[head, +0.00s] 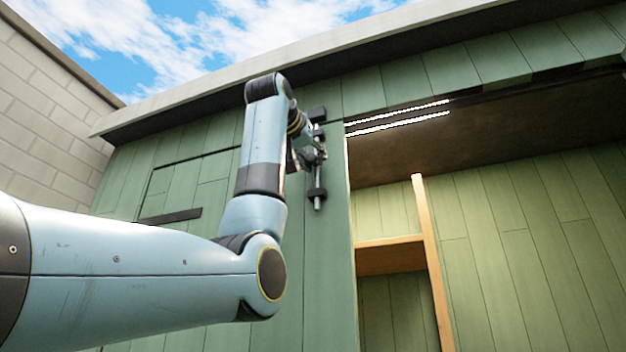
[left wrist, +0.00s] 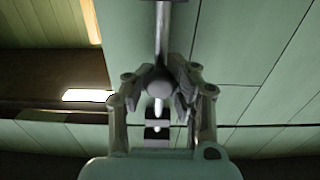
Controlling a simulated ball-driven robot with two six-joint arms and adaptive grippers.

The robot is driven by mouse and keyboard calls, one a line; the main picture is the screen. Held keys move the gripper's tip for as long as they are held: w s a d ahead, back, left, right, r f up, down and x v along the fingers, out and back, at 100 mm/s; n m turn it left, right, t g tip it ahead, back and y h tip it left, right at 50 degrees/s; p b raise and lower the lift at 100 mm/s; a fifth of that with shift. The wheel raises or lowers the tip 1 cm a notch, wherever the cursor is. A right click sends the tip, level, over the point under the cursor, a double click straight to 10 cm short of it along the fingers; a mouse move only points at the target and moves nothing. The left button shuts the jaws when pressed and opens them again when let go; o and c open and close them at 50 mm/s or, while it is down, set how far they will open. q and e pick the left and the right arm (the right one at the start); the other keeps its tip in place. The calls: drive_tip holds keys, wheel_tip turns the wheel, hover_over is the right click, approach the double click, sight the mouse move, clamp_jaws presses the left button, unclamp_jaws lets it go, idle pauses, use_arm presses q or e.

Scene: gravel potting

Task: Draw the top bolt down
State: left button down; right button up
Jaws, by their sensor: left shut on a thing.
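The top bolt (head: 317,204) is a grey metal rod, upright in black brackets on the green door (head: 325,260), near the door's right edge. Its rod (left wrist: 162,30) and round knob (left wrist: 160,82) also show in the left wrist view. My left gripper (head: 317,155) is at the bolt between the upper and lower brackets. In the left wrist view the fingers of my left gripper (left wrist: 161,88) are on both sides of the knob, shut on it. In the head view my wrist partly hides the bolt's middle. My right gripper is not in view.
A black upper bracket (head: 317,114) and lower bracket (head: 318,193) stand out from the wood. An open bay with a wooden post (head: 433,260) and light strips (head: 400,118) is on the right. The roof edge (head: 290,52) overhangs above. A block wall (head: 50,110) is at left.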

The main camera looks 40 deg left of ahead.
use_arm(q)
drive_tip(key=shift+f, duration=0.3)
drive_tip(key=c, duration=1.1)
unclamp_jaws()
drive_tip(key=shift+w, duration=0.15)
drive_tip(key=shift+r, duration=0.1)
drive_tip(key=shift+s, duration=0.3)
drive_tip(key=v, duration=1.1)
drive_tip(key=shift+s+d, duration=0.2)
drive_tip(key=shift+s, duration=0.1)
